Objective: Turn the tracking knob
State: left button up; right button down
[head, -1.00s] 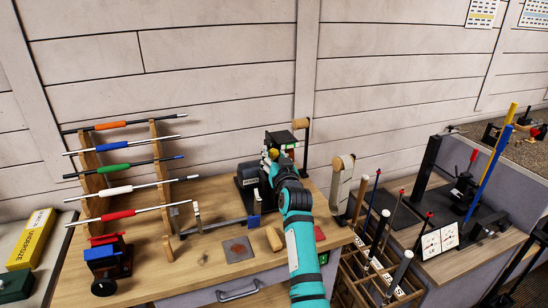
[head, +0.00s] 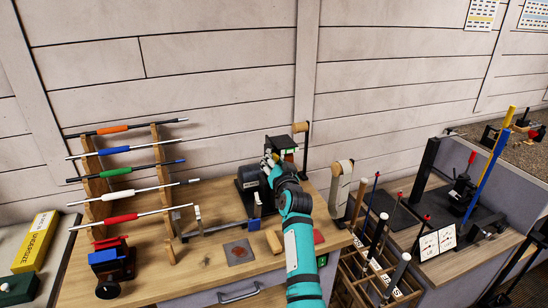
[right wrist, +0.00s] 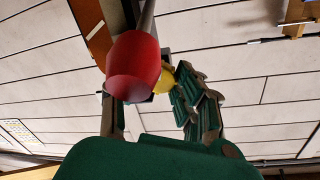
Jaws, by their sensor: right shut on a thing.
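My right arm reaches over the wooden bench to a dark machine (head: 250,181) at its back. My right gripper (head: 269,161) is at the machine, shut on what looks like a yellow knob. In the right wrist view, the yellow knob (right wrist: 162,79) sits between the fingers of the gripper (right wrist: 150,82). A larger red knob (right wrist: 134,68) on a grey shaft stands nearer that camera and hides part of the yellow knob and the left finger. No label shows which is the tracking knob. My left gripper is not in view.
A wooden rack (head: 90,185) with several coloured-grip shafts stands on the left of the bench. A blue-jawed vise (head: 108,262) is at the front left. A club crate (head: 365,265) stands right of the bench. A dark square plate (head: 239,252) lies on the bench front.

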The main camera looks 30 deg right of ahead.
jog(key=shift+r+m+p, duration=0.1)
jog(key=shift+m+p, duration=0.85)
jog(key=shift+m, duration=0.75)
jog(key=c, duration=1)
grip_release()
jog(key=shift+o, duration=0.2)
